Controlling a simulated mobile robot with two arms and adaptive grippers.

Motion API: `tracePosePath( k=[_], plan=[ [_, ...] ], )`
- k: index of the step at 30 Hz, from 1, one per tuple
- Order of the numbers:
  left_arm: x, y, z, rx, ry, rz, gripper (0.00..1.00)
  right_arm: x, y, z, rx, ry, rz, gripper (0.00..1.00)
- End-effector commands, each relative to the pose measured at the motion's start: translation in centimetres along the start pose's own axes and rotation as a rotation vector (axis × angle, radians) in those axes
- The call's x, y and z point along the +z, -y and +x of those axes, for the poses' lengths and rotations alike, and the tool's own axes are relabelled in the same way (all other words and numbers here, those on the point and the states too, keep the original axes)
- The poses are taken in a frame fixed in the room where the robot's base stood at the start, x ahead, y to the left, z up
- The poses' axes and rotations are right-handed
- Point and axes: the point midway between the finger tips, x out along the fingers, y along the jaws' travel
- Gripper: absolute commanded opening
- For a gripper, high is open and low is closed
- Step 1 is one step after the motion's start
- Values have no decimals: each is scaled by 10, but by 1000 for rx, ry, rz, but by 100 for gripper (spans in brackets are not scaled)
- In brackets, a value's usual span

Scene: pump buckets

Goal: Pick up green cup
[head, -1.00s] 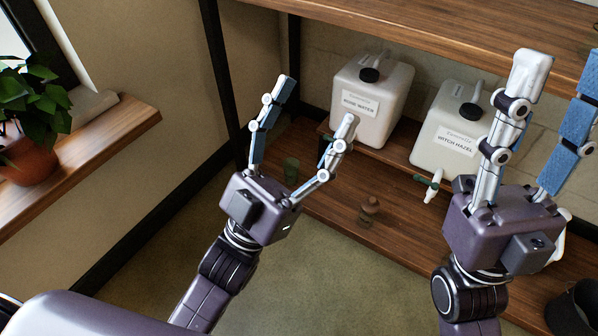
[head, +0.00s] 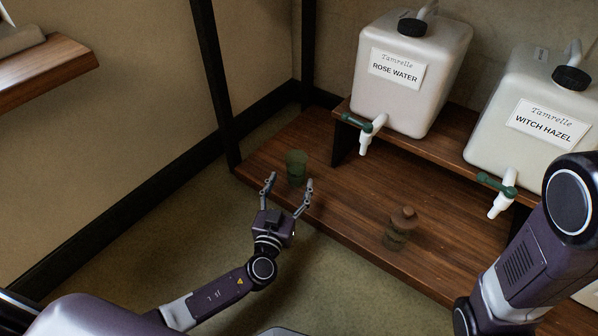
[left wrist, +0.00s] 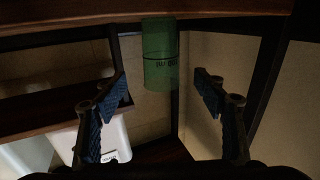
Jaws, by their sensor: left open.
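The green cup (head: 296,168) is translucent and stands upright near the left end of the low wooden shelf. It shows upside down at the top middle of the left wrist view (left wrist: 160,55), with dark lettering that I cannot read. My left gripper (head: 289,182) is open and empty, just in front of the cup at the shelf's front edge. Its fingers (left wrist: 160,80) point toward the cup, one to each side in the picture, and none is seen to touch it. My right arm shows at the right of the head view, but its gripper is out of frame.
A rose water jug (head: 408,75) and a witch hazel jug (head: 535,130) with green-handled taps stand on a raised step behind. A small brown lidded jar (head: 398,226) stands on the low shelf (head: 340,215). A dark post (head: 216,85) rises left of the cup.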

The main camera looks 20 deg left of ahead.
Motion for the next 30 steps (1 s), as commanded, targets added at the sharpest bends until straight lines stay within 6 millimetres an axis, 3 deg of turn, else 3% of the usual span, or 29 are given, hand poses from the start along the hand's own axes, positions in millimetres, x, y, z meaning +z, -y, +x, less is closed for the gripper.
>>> tracePosePath(
  k=[17, 26, 30],
  plan=[
    [-3, 2, 72, -4, -6, 0, 65, -9, 5, -24, 0, -2, 0, 40],
    [-4, 2, 76, -2, -3, -1, 65, -9, 5, -24, -1, -2, 0, 40],
    [-4, 2, 75, -2, -4, -1, 49, -9, 5, -24, -1, -3, 0, 40]
  ],
)
